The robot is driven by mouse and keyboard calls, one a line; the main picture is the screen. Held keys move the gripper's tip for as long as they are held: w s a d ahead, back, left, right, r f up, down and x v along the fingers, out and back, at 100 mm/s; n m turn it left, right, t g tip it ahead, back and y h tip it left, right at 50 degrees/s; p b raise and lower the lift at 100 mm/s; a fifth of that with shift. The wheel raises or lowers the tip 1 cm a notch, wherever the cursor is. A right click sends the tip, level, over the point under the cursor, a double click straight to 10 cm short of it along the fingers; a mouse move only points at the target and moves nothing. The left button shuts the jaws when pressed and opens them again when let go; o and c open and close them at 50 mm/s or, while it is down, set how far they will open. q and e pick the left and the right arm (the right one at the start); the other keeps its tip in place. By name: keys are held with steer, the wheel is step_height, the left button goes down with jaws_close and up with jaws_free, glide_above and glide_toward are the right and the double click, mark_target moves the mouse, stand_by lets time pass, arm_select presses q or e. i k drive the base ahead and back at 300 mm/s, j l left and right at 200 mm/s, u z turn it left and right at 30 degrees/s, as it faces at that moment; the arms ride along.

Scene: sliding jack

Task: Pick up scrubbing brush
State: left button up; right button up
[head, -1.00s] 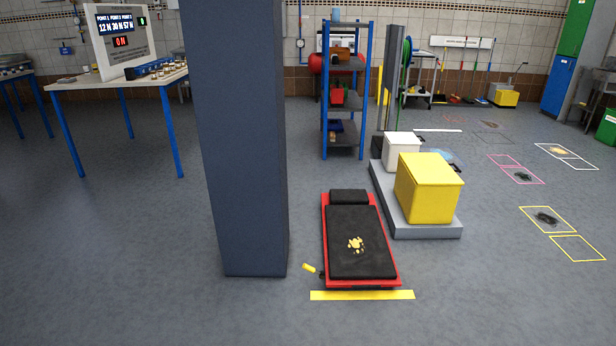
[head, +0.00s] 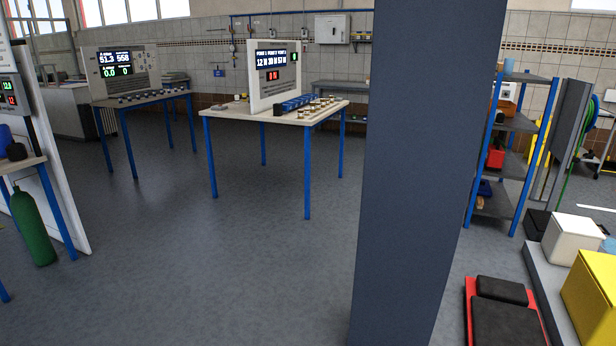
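I cannot make out a scrubbing brush in the head view now. Neither of my grippers is in view. A blue-grey pillar (head: 415,180) stands close in front, right of centre, and hides part of the room behind it. The red and black padded creeper (head: 505,320) lies on the floor at the lower right, cut off by the bottom edge.
A table (head: 225,112) with a display panel (head: 264,92) stands behind open floor (head: 200,260). Another instrument table (head: 120,103) is further left. A green gas cylinder (head: 33,228) stands at left. A shelf rack (head: 515,125), white box (head: 571,240) and yellow box (head: 595,290) are at right.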

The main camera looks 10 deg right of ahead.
mark_target(479, 202)
steer(key=i+j+u, duration=0.25)
steer(key=i, duration=0.75)
steer(key=i+u, duration=0.25)
steer(key=i, duration=0.75)
steer(key=i+l+z, duration=0.1)
steer(key=i+z, duration=0.2)
steer(key=i, duration=0.25)
steer(key=i+z, duration=0.3)
steer(key=i, duration=0.3)
steer(key=i+j+z, duration=0.15)
steer(key=i+z, duration=0.15)
steer(key=i, duration=0.25)
steer(key=i+j+z, duration=0.35)
steer(key=i, duration=0.2)
steer(key=i+l+z, duration=0.1)
steer(key=i+z, duration=0.2)
steer(key=i, duration=0.2)
steer(key=i+z, duration=0.25)
steer(key=i, duration=0.3)
steer(key=i+j+z, duration=0.1)
steer(key=i+z, duration=0.2)
steer(key=i, duration=0.2)
steer(key=i+j+z, duration=0.3)
steer(key=i, duration=0.2)
steer(key=l, duration=0.1)
